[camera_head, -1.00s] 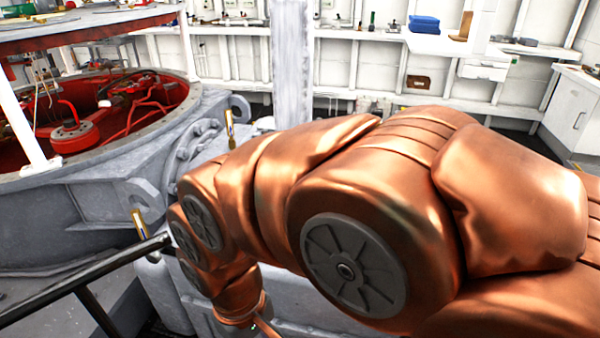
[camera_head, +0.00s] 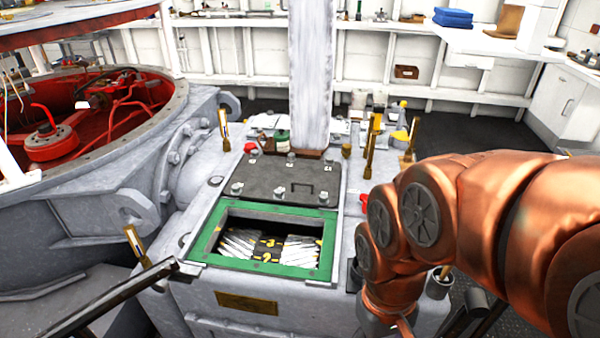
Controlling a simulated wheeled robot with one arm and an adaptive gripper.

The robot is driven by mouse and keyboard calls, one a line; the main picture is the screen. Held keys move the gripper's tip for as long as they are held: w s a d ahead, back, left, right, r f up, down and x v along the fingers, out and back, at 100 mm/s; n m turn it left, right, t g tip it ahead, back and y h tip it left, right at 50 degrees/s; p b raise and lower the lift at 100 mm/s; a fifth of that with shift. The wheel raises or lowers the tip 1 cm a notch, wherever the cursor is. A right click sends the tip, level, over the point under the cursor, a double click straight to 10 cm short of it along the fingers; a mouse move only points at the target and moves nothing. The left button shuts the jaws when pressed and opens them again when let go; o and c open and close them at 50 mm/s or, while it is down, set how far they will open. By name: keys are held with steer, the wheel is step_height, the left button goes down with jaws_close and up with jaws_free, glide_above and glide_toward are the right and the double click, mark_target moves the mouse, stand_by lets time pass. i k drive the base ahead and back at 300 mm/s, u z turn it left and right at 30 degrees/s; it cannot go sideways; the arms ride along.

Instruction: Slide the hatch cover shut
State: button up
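The hatch cover is a dark grey flat plate (camera_head: 265,177) with bolts along its edges and a small raised handle (camera_head: 302,188) toward its right. It lies behind a rectangular opening with a green frame (camera_head: 318,272). The opening is uncovered; pale ribbed parts and yellow marks (camera_head: 268,243) show inside. My copper arm comes in from the right and bends down at the right of the opening, apart from the cover. Its wrist reaches the bottom edge of the picture, and the gripper's fingers do not show.
A grey post (camera_head: 310,80) stands just behind the cover. Brass-coloured upright handles (camera_head: 371,130) and a red knob (camera_head: 362,199) stand to the right. A dark rail (camera_head: 110,290) crosses the lower left. A large round housing with a red interior (camera_head: 100,115) stands at left.

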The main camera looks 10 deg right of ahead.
mark_target(302, 181)
steer(key=k, duration=1.3)
steer(key=u, duration=0.75)
steer(key=i, duration=2.1)
steer(key=z, duration=0.75)
